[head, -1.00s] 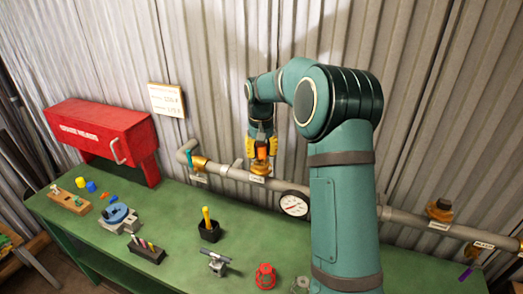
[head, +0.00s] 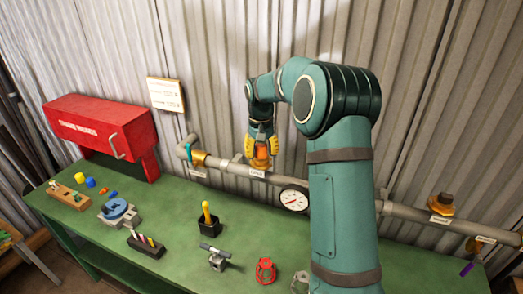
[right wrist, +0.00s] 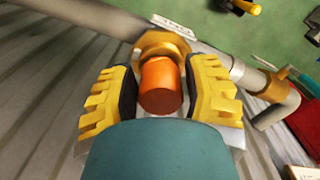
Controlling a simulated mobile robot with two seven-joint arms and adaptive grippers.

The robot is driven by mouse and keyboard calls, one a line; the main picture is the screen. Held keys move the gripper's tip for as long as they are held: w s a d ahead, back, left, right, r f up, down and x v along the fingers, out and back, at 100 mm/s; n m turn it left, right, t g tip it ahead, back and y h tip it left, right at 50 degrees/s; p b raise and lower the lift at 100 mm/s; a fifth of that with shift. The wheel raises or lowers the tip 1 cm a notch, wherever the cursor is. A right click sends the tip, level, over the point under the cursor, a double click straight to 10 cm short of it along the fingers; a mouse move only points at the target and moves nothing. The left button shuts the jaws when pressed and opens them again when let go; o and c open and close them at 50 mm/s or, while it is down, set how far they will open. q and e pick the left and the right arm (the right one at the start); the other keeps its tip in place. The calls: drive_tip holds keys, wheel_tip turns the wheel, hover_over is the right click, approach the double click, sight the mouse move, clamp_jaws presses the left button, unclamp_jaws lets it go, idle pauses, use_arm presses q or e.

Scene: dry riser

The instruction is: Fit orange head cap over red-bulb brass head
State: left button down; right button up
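The orange head cap (head: 261,153) sits upright on a brass fitting (head: 260,164) on the grey pipe. The right wrist view shows the cap (right wrist: 161,84) against the brass hex (right wrist: 163,43). No red bulb shows there; the cap hides whatever is under it. My right gripper (head: 261,142) is above and around the cap, with its yellow fingers on either side. In the right wrist view, narrow gaps show between the dark pads and the cap, so the gripper (right wrist: 160,88) is open. My left gripper is not in view.
The pipe (head: 225,165) runs along the corrugated wall, with a gauge (head: 293,200) right of the cap. Another brass fitting (head: 441,204) stands farther right. The green bench (head: 180,205) holds a black cup (head: 208,222), a red cage-like part (head: 265,270) and a red cabinet (head: 100,130).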

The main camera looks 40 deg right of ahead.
drive_tip(key=shift+o, duration=1.2)
drive_tip(key=shift+r, duration=0.15)
wheel_tip(320, 180, up, 12)
drive_tip(key=shift+a, duration=0.1)
